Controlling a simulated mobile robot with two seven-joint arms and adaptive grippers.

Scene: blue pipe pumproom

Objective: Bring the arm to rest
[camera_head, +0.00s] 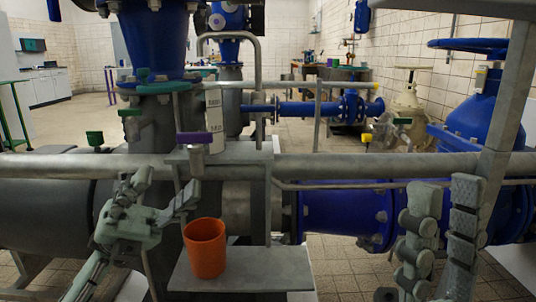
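My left gripper (164,188) is at the lower left, with its arm coming up from the bottom edge. Its two fingers are spread and nothing shows between them. Its right finger is above and left of an orange cup (205,250), apart from it in the picture. The cup stands upright on a grey plate (275,271). My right gripper (447,190) is at the lower right, pointing up. Its two fingers are apart with nothing between them. Its arm is mostly below the frame.
A grey horizontal rail (350,166) crosses the view behind both grippers. A purple-handled valve (195,139) sits above the cup. Big blue pipes (340,212) run behind the rail. A large blue valve (480,110) stands at right. Tiled floor (340,270) shows between the plate and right gripper.

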